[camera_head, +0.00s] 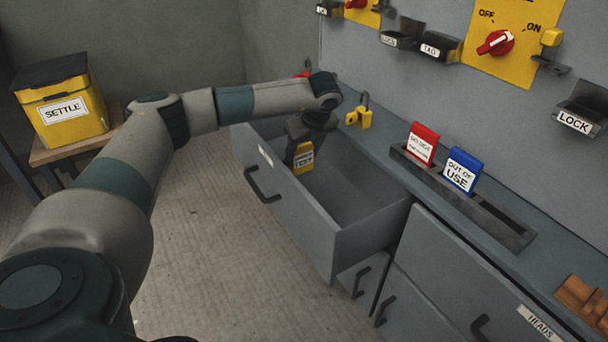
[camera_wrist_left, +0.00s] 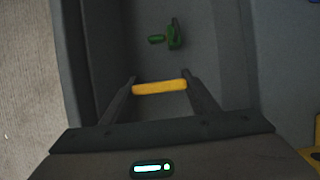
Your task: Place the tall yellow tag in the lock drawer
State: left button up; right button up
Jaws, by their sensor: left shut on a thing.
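The tall yellow tag (camera_head: 303,158) with a white label is held upright in my left gripper (camera_head: 301,143), over the inside of an open grey drawer (camera_head: 340,235). In the left wrist view the tag's yellow top edge (camera_wrist_left: 160,87) spans between the two fingers of my left gripper (camera_wrist_left: 160,84). The gripper is shut on it. The drawer's front label is too oblique to read. Whether the tag touches the drawer floor I cannot tell. My right gripper is not in view.
A green object (camera_wrist_left: 170,37) lies on the drawer floor ahead of the tag. A yellow padlock (camera_head: 360,117) sits on the ledge behind. Red (camera_head: 423,143) and blue (camera_head: 462,169) tags stand in a slotted rack. A yellow SETTLE box (camera_head: 66,115) stands at left.

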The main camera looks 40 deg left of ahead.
aim_at(304, 169)
pick_arm(q)
jog(key=shift+f, duration=0.75)
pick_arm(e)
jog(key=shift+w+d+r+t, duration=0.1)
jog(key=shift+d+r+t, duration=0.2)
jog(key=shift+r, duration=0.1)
pick_arm(q)
jog(key=shift+f, duration=0.4)
notch_tip(304, 169, down, 3)
jog(key=shift+f+b, duration=0.2)
jog(key=shift+b, duration=0.25)
jog(key=shift+f, duration=0.4)
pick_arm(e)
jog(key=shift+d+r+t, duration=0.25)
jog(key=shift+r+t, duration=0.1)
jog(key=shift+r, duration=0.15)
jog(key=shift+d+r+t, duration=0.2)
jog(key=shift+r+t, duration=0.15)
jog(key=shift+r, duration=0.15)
pick_arm(q)
jog(key=shift+f, duration=0.15)
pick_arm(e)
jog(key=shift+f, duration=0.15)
